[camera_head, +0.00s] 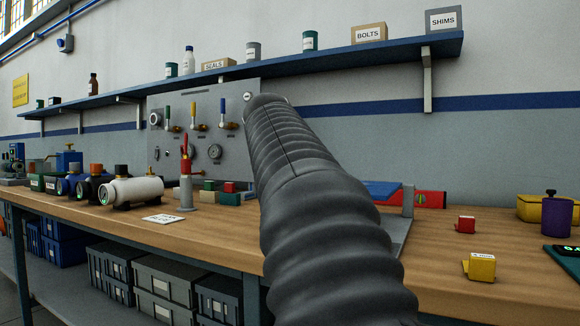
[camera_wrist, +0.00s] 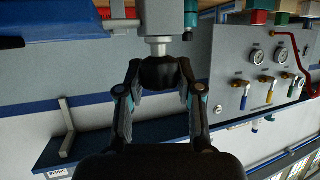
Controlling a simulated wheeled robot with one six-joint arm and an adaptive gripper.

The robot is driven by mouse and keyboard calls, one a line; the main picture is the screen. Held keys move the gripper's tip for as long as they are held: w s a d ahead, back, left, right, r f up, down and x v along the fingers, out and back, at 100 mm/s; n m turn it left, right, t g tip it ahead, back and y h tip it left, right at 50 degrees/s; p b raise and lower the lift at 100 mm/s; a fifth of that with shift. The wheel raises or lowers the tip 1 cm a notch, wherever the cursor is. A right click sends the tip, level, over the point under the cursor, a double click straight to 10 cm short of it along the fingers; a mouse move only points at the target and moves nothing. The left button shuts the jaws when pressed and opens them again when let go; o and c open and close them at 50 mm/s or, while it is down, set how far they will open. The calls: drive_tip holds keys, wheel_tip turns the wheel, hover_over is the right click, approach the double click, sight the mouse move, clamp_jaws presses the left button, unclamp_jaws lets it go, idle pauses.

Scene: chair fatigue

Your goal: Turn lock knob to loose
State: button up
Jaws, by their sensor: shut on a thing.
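In the wrist view, which is upside down, a dark rounded lock knob (camera_wrist: 160,76) sits at the end of a short pale shaft (camera_wrist: 158,47). The shaft comes out of a grey body (camera_wrist: 157,16) at the top edge. My gripper (camera_wrist: 160,68) is shut on the knob, one finger on each side of it. Any marking on the knob is too dark to read. In the head view my dark ribbed arm covers the middle, so the gripper and knob are hidden there.
A gauge panel (camera_head: 164,134) with coloured levers stands behind the wooden bench (camera_head: 450,256). A shelf (camera_head: 330,60) with boxes and jars runs above. A white cylinder (camera_head: 138,190) lies at the left. A red block (camera_head: 465,225) and a yellow block (camera_head: 480,267) sit at the right.

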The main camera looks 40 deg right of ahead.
drive_tip(key=shift+d+r+n+t+y+p, duration=0.1)
drive_tip(key=shift+n+t+y+p, duration=0.7)
drive_tip(key=shift+n+t+y, duration=0.5)
drive_tip(key=shift+n+y, duration=0.5)
drive_tip(key=shift+n, duration=0.1)
drive_tip(key=o, duration=1.2)
drive_tip(key=v, duration=1.2)
